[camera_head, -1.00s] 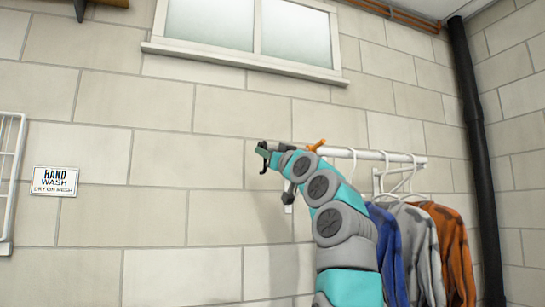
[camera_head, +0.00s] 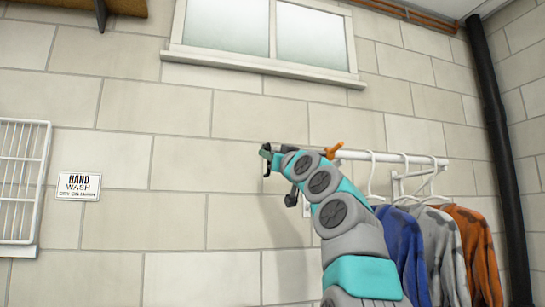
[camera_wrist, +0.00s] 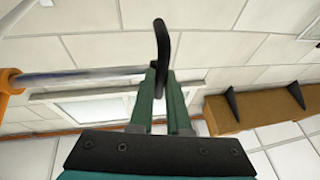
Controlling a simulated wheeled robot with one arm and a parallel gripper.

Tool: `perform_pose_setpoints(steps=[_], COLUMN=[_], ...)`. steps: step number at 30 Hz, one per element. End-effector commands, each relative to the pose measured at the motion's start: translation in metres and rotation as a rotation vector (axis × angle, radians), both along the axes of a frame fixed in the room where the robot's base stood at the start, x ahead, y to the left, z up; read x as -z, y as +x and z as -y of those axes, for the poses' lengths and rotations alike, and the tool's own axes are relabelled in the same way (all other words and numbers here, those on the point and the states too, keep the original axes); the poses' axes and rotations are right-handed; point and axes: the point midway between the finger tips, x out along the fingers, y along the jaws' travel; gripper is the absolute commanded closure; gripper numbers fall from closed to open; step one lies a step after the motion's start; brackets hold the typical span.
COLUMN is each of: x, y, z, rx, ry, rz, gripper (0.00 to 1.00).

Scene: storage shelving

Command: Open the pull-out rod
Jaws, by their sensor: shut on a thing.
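The pull-out rod (camera_wrist: 85,75) is a thin metal bar in the wrist view. It runs from an orange collar (camera_wrist: 8,85) at the left edge to a curved black end piece (camera_wrist: 161,42) at my gripper (camera_wrist: 163,76). My gripper's green fingers are closed on that black end piece. In the head view my gripper (camera_head: 267,155) is at the left end of my arm, left of the orange collar (camera_head: 333,149). The white rail (camera_head: 400,157) runs right from the collar. The thin rod is largely hidden by my arm there.
Blue (camera_head: 402,245), grey (camera_head: 438,240) and orange (camera_head: 473,245) shirts hang on the rail's right part. A black pipe (camera_head: 500,150) stands at the right. A white wire rack (camera_head: 20,185) is on the left wall.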

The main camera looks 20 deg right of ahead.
Motion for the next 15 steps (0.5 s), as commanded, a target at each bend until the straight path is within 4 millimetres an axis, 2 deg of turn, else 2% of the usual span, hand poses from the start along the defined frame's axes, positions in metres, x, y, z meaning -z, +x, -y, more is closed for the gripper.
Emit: perform_pose_setpoints(steps=[15], x=[0.0], y=[-0.001], z=[-0.022], rx=[0.001], ry=[0.0], rz=[0.0], gripper=[1.0])
